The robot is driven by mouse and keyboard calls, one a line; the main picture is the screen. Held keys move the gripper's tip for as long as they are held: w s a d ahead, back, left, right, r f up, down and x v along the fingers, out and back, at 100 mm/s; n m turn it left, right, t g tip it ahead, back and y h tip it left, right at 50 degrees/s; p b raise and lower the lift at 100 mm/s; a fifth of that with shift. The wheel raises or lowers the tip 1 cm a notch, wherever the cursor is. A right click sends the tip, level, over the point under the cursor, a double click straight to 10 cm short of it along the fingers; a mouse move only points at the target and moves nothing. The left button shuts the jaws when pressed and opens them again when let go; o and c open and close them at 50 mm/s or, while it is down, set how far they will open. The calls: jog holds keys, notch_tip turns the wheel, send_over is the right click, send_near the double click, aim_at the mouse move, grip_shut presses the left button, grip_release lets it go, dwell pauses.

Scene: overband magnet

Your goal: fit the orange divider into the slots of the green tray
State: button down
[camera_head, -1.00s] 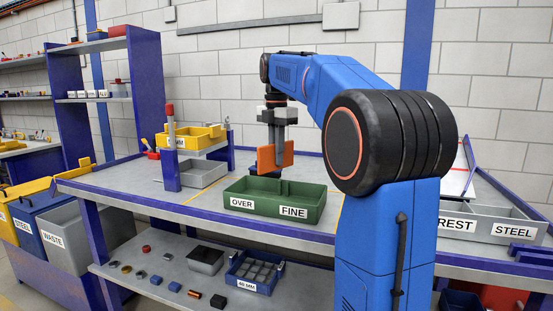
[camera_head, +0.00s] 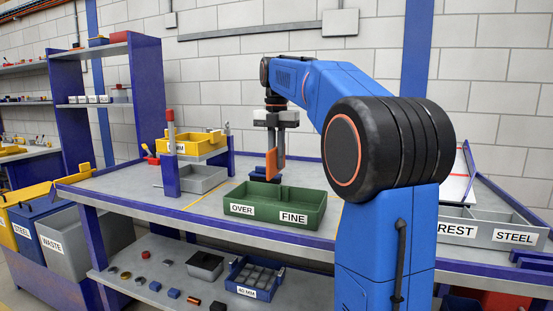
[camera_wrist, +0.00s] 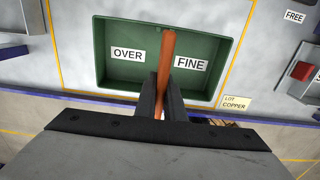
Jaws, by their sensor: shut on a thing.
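My gripper (camera_head: 275,140) is shut on the orange divider (camera_head: 271,165) and holds it above the green tray (camera_head: 262,212). In the wrist view, the divider (camera_wrist: 167,55) is seen edge-on between my gripper's fingers (camera_wrist: 161,95), running between the OVER and FINE labels of the green tray (camera_wrist: 103,45). The tray stands on the bench with its labels facing front. In the head view the divider's lower edge looks above the tray's back wall. The slots are partly hidden by the divider and fingers in the wrist view.
A yellow bin (camera_head: 198,145) sits on a small stand above a grey bin (camera_head: 200,179) to the left of the tray. A grey tray labelled REST and STEEL (camera_head: 490,235) is at the right. Bare bench top (camera_head: 190,212) lies left of the green tray.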

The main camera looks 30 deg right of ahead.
jog(key=shift+f, duration=2.75)
jog(key=shift+f, duration=3.35)
jog(key=c, duration=1.8)
grip_release()
jog(key=shift+o, duration=0.2)
notch_tip(320, 180, up, 16)
jog(key=shift+r, duration=0.75)
jog(key=shift+s+a+f, duration=0.1)
